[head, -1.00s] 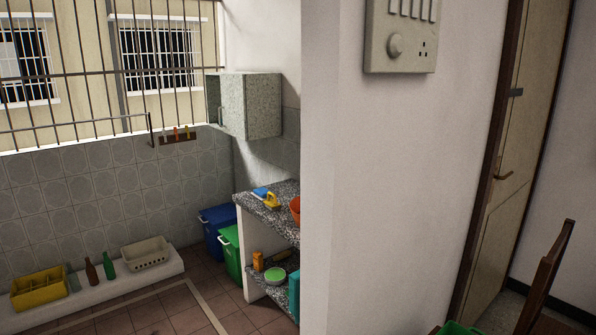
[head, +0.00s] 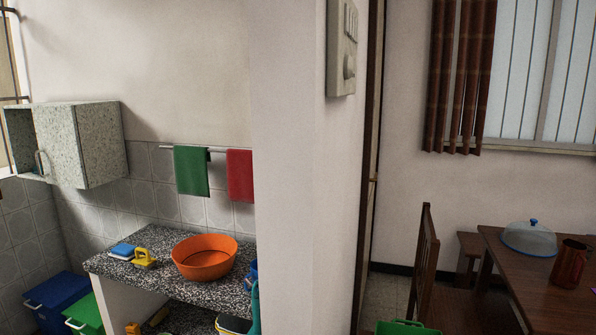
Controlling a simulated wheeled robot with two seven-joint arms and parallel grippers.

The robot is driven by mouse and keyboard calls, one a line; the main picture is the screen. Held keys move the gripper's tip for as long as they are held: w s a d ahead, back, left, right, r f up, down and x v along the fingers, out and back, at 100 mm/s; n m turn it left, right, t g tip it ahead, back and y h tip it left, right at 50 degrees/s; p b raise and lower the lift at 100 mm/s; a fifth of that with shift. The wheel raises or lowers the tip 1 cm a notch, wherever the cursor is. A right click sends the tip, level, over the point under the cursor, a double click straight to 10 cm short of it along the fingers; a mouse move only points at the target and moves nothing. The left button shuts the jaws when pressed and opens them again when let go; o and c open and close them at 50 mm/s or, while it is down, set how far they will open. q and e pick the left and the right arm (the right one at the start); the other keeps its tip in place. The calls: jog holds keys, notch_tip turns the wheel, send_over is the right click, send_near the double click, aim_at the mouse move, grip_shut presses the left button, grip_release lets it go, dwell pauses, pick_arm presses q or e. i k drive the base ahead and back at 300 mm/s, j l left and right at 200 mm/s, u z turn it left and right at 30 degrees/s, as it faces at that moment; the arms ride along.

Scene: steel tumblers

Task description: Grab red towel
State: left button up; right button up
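The red towel (head: 239,175) hangs from a wall rail (head: 168,147) above the granite counter. Its right side is cut off by the edge of the near white wall. A green towel (head: 191,170) hangs on the same rail to its left, with a gap between them. Neither of my grippers shows in the head view.
The near white wall (head: 300,200) stands between the counter area and the dining side. The granite counter (head: 140,275) holds an orange basin (head: 204,257), a blue sponge (head: 122,250) and a yellow brush (head: 143,258). Bins (head: 58,300) stand left. A wooden chair (head: 424,265) and table (head: 520,270) are right.

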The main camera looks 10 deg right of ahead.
aim_at(240, 169)
jog(key=j+z, duration=0.25)
jog(key=j, duration=0.4)
jog(key=j+z, duration=0.3)
jog(key=j, duration=0.35)
jog(key=z, duration=0.85)
jog(key=i+j+z, duration=0.1)
jog(key=j+z, duration=1.3)
jog(key=j, duration=0.15)
jog(key=k+j, duration=0.1)
jog(key=j, duration=0.3)
jog(key=j+z, duration=0.1)
jog(key=j, duration=0.3)
jog(key=k+j, duration=0.15)
jog(key=j, duration=0.25)
jog(key=k+j+z, duration=0.1)
jog(key=j, duration=0.3)
jog(key=k+j, duration=0.15)
jog(key=j, duration=0.25)
jog(key=k+j+z, duration=0.15)
jog(key=j, duration=0.2)
jog(key=i, duration=0.05)
